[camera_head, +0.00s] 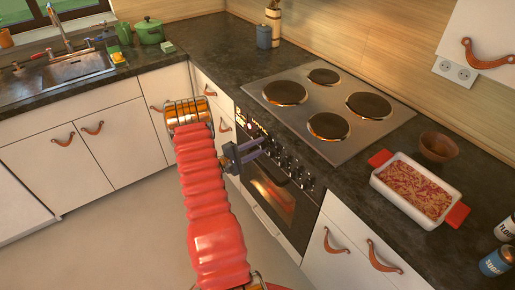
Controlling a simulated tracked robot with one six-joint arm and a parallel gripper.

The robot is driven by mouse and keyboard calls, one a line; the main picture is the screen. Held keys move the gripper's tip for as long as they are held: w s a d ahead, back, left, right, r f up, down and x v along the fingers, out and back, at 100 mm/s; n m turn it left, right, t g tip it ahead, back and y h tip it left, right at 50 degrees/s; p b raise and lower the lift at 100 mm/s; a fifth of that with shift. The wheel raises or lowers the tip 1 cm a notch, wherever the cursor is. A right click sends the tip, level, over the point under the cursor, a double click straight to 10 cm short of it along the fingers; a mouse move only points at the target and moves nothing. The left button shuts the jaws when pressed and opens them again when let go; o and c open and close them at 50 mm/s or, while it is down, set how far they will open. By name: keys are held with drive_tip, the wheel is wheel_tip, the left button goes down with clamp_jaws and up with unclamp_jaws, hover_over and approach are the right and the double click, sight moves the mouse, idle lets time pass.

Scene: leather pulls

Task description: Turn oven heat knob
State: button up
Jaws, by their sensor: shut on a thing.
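The oven (272,190) is built into the counter front, with its black control panel at the top and a lit window below. A row of small dark knobs (298,176) runs along the panel. My gripper (266,145) is at the panel, reaching in from the left at the end of my red arm. Its fingers are shut on a knob near the left part of the row. The fingers hide that knob, so its angle and markings cannot be read.
The hob (330,103) with several round plates lies above the oven. A baking dish (415,188) with red handles, a brown bowl (438,147) and cans (497,261) stand on the right counter. The floor (130,235) at left is clear.

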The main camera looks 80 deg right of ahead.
drive_tip(key=shift+f, duration=0.2)
drive_tip(key=o, duration=1)
drive_tip(key=shift+r, duration=0.1)
drive_tip(key=shift+w+a, duration=0.1)
drive_tip(key=v, duration=1.3)
drive_tip(key=shift+w+a, duration=0.2)
drive_tip(key=shift+w, duration=0.05)
drive_tip(key=shift+c, duration=0.3)
